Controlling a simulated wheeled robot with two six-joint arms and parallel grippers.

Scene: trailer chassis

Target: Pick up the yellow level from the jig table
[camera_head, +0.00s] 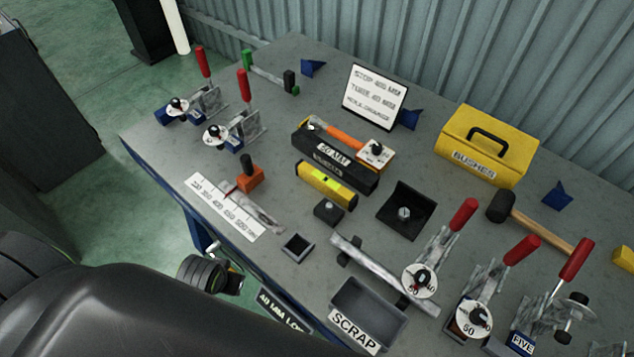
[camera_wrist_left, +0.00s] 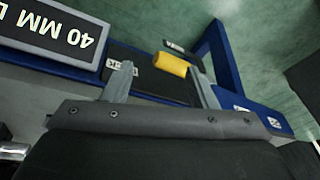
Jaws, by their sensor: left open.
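The yellow level (camera_head: 327,184) lies on the grey jig table (camera_head: 145,135), near the middle of the head view. It is a short yellow bar with dark ends, in front of a long black box (camera_head: 334,160). My left gripper (camera_wrist_left: 159,68) is open in the left wrist view, with its two grey fingers apart and nothing held. It points down past the table's front edge, away from the level. In the head view my left arm comes in at the lower left, and its fingers cannot be made out clearly. My right gripper is not in view.
A small black block (camera_head: 328,211) sits just in front of the level. An orange block (camera_head: 250,178), a white ruler plate (camera_head: 223,206) and red-handled clamps (camera_head: 205,98) stand left. The SCRAP bin (camera_head: 366,310) is at the front. A yellow object (camera_wrist_left: 172,63) shows low between my fingers.

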